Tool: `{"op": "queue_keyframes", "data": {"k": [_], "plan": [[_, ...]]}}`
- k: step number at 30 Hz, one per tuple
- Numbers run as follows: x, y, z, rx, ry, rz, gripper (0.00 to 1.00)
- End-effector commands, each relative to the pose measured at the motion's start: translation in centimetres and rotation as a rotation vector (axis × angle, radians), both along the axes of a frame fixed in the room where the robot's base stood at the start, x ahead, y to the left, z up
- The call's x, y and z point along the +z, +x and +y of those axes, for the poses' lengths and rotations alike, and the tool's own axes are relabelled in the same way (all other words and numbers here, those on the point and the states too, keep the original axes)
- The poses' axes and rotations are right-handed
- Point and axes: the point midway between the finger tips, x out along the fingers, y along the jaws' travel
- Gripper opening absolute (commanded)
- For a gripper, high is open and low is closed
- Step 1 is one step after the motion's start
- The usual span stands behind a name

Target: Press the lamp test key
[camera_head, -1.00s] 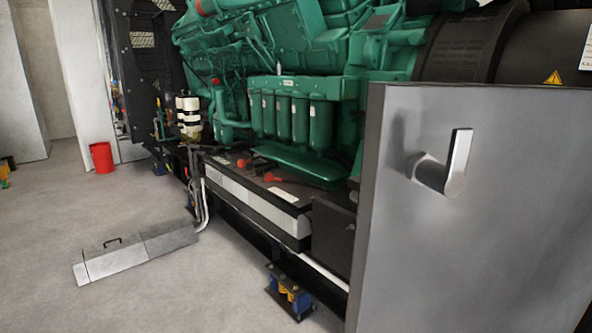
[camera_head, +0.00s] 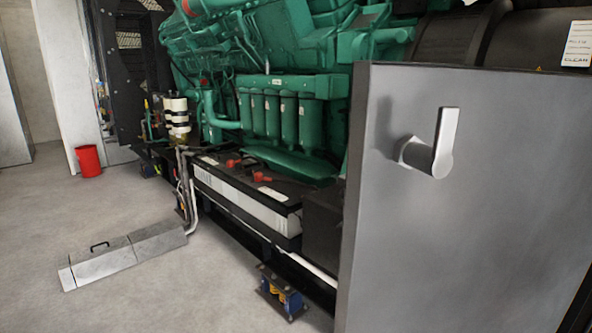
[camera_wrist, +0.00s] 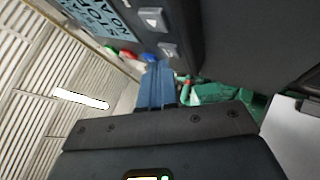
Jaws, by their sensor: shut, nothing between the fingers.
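My gripper (camera_wrist: 157,82) shows in the wrist view as blue fingers closed together, reaching up from a dark wrist body. Just beyond and above the fingertips is a dark panel (camera_wrist: 205,35) with a light blue label, partly legible as "STOP". Two pale square keys (camera_wrist: 152,18) sit on it beside the label. Small red, green and blue round parts (camera_wrist: 130,55) show near the fingertips. I cannot tell which, if any, is the lamp test key. No contact can be made out. The head view does not show my gripper.
In the head view, a grey panel with a lever handle (camera_head: 430,150) stands close on the right. The green engine (camera_head: 290,100) is behind it. A low metal box (camera_head: 120,255) lies on the floor, and a red bin (camera_head: 88,160) stands at the left. Floor between them is clear.

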Motion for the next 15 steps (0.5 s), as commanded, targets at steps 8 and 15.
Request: {"op": "queue_keyframes", "data": {"k": [8,15], "plan": [[-0.05,0.19,-0.19,0.000,0.000,0.000,0.00],[-0.08,0.36,-0.39,0.001,0.001,0.000,0.00]]}}
